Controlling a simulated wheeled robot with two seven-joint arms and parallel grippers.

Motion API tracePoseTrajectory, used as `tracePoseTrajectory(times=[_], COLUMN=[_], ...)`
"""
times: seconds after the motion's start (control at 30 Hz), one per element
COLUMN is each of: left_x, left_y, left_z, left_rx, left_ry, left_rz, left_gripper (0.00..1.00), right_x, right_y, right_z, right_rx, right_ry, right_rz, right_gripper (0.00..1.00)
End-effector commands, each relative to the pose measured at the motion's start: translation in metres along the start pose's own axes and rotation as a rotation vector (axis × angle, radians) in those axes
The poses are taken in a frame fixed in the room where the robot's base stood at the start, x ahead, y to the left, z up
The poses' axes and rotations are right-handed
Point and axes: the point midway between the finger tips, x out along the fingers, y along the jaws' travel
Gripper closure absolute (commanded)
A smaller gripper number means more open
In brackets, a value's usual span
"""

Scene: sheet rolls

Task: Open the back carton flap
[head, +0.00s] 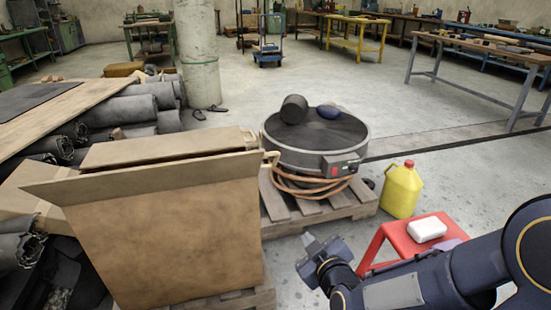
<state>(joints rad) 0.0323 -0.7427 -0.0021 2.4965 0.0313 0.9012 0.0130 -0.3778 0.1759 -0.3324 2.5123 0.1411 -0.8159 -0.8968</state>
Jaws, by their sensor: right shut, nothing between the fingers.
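A brown cardboard carton (180,240) stands upright on a pallet at the left centre. Its front flap (140,178) is folded outward along the near top edge and sticks out past the left side. The back carton flap (160,146) shows as a brown panel behind it, lying over the far part of the top. A dark narrow gap shows between the two. A side flap (30,205) sticks out at the left. My right gripper (309,241) is shut and empty, right of the carton and apart from it. My left gripper is out of view.
A round black-topped machine (315,150) with a coiled hose stands on a wooden pallet (345,205) behind right. A yellow jug (402,190) and a red stool (385,238) with a white block (426,229) stand right. Dark sheet rolls (125,112) lie left.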

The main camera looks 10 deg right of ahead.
Motion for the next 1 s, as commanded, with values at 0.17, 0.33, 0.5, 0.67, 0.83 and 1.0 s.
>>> tracePoseTrajectory(times=[0.17, 0.33, 0.5, 0.67, 0.83, 1.0], left_x=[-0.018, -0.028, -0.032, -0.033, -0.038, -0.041], left_y=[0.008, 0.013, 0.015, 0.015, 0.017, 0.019], left_z=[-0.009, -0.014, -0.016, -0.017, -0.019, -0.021], left_rx=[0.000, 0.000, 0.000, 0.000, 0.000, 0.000], left_ry=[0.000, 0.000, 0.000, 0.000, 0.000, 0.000], left_rz=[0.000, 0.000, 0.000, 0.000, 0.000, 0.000], left_gripper=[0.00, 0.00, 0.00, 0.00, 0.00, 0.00], right_x=[0.005, -0.013, -0.031, -0.032, -0.014, 0.014], right_y=[0.007, 0.005, -0.002, -0.001, 0.008, 0.020], right_z=[-0.033, -0.067, -0.089, -0.097, -0.112, -0.133], right_rx=[-0.422, -0.776, -0.965, -1.005, -1.000, -0.999], right_ry=[0.134, 0.266, 0.353, 0.374, 0.376, 0.375], right_rz=[0.235, 0.462, 0.606, 0.648, 0.650, 0.649], right_gripper=[1.00, 1.00, 1.00, 1.00, 1.00, 1.00])
